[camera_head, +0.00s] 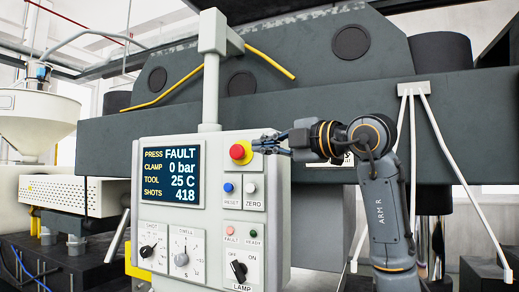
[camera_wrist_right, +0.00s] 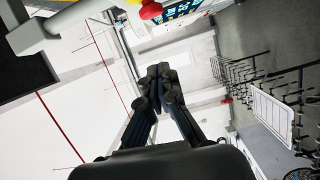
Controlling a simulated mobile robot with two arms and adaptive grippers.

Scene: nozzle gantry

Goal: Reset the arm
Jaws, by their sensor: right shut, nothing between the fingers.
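My right gripper (camera_head: 262,146) comes in from the right, ARM R showing on its arm (camera_head: 385,215). It is shut and empty, its tips at the right side of the red mushroom button (camera_head: 240,152) on a yellow base. I cannot tell whether they touch. The control panel (camera_head: 215,230) also carries a blue RESET button (camera_head: 228,188) and a white ZERO button (camera_head: 250,187). Its screen (camera_head: 171,176) reads PRESS FAULT, CLAMP 0 bar. My left gripper is out of view.
Below are two dials (camera_head: 181,259), FAULT and READY lamps, and a black LAMP switch (camera_head: 239,271) at OFF. A grey post (camera_head: 211,90) rises above the panel. The large dark press (camera_head: 300,110) stands behind. A white hopper (camera_head: 37,120) stands at the left.

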